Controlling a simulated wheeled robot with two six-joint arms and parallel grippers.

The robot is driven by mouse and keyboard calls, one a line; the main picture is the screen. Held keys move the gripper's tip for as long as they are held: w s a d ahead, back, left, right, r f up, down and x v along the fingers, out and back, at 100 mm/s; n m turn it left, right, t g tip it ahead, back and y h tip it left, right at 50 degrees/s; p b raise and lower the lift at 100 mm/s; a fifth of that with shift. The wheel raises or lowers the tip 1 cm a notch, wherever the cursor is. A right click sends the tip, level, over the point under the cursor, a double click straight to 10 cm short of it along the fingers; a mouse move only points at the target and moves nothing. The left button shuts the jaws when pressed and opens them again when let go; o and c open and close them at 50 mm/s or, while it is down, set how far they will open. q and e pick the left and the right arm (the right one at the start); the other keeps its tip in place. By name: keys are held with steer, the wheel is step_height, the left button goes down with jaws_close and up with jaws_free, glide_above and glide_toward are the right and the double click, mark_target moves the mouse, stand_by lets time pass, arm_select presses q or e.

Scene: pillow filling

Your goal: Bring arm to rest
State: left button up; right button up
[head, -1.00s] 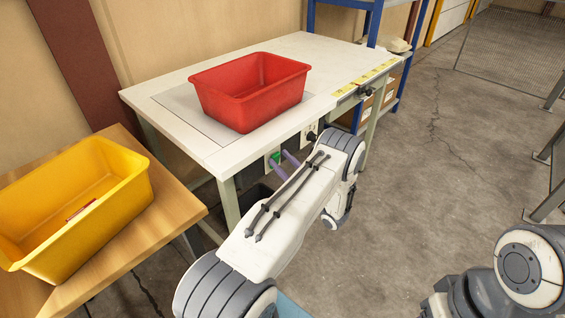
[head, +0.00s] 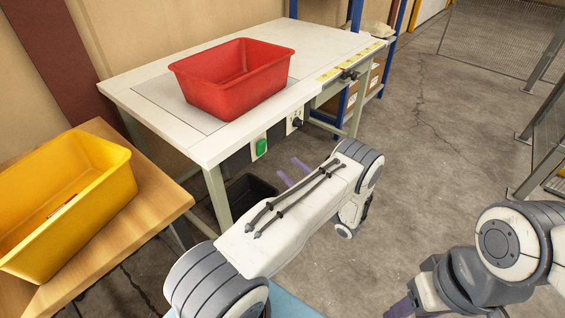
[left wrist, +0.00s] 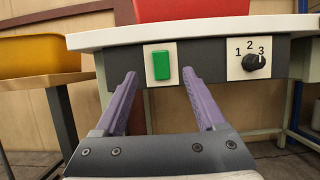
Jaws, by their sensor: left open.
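My left gripper (head: 290,169) is open and empty, its two purple fingers pointing toward the front of the white table. In the left wrist view the fingertips (left wrist: 159,76) stand apart, just below and either side of a green button (left wrist: 161,65). The button (head: 261,146) also shows in the head view, with a clear gap to the fingers. My right gripper (head: 399,308) shows only as a purple bit at the bottom edge; the rest is hidden or cut off.
A red bin (head: 235,85) stands on the white table (head: 135,97). A dial (left wrist: 256,62) marked 1, 2, 3 sits right of the button. A yellow bin (head: 110,190) stands on a wooden table (head: 165,200). Open floor (head: 430,150) lies to the right, near a mesh fence (head: 500,40).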

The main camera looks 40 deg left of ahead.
arm_select(q)
steer(key=shift+d+f, duration=0.1)
steer(key=shift+d, duration=0.2)
steer(key=s+d+r+n+g+h, duration=0.5)
steer(key=s+d+r+n+h, duration=0.25)
steer(key=r, duration=0.25)
steer(key=s+d+r+n+t+h, duration=0.2)
steer(key=s+d+r+h, duration=0.1)
steer(key=s+d+h, duration=0.6)
steer(key=s+d+r+n+t+h, duration=0.1)
steer(key=s+d+r+n+h, duration=0.1)
steer(key=s+d+h, duration=0.7)
step_height(320, 180, up, 14)
steer(key=s+d+y+p, duration=0.1)
steer(key=d+y+p, duration=0.1)
steer(key=p, duration=1.2)
steer(key=shift+s+r, duration=0.25)
